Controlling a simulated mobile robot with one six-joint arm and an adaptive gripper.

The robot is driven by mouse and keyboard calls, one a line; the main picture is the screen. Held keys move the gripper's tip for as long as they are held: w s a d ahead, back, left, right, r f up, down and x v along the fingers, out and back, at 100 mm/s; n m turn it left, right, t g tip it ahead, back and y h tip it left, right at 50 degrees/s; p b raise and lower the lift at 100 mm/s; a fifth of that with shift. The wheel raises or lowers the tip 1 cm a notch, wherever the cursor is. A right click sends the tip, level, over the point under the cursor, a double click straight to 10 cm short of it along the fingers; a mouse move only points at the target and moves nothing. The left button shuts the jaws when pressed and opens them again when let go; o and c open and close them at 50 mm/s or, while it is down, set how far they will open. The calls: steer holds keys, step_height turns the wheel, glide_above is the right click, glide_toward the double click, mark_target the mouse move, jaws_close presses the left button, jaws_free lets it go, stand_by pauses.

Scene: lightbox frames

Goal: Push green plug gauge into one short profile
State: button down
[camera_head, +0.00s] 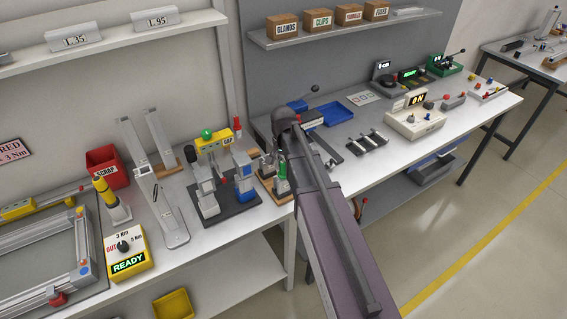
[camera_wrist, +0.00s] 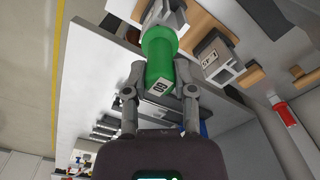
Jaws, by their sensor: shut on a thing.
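My gripper (camera_wrist: 160,75) is shut on the green plug gauge (camera_wrist: 159,48), with one finger on each side of its green body. The gauge has a small white label on its near end. A grey short profile (camera_wrist: 213,55) with a label plate sits on a wooden stand just to its right. Another grey piece (camera_wrist: 172,18) lies beyond the gauge's far end; I cannot tell whether they touch. In the head view the green gauge (camera_head: 282,170) shows beside my arm, over the bench, and my fingers are mostly hidden.
A dark fixture plate (camera_head: 228,208) with clamps stands left of the gauge. A yellow block with a green button (camera_head: 208,141) is behind it. A red screwdriver-like tool (camera_wrist: 286,113) is at right in the wrist view. Blue trays (camera_head: 336,113) lie farther right on the bench.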

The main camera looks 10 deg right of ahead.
steer(key=shift+f+b, duration=0.45)
steer(key=shift+f, duration=0.05)
steer(key=shift+c, duration=1.8)
jaws_free()
steer(key=shift+r, duration=0.15)
step_height(320, 180, up, 10)
steer(key=p, duration=1)
steer(key=shift+f, duration=0.2)
steer(key=s+f+n+b, duration=0.3)
steer(key=s+b, duration=0.1)
steer(key=s, duration=0.4)
steer(key=s+f+n+b, duration=0.3)
steer(key=s+f+n, duration=0.1)
steer(key=s, duration=0.4)
steer(key=shift+d+f+b, duration=0.3)
steer(key=shift+d+b, duration=0.05)
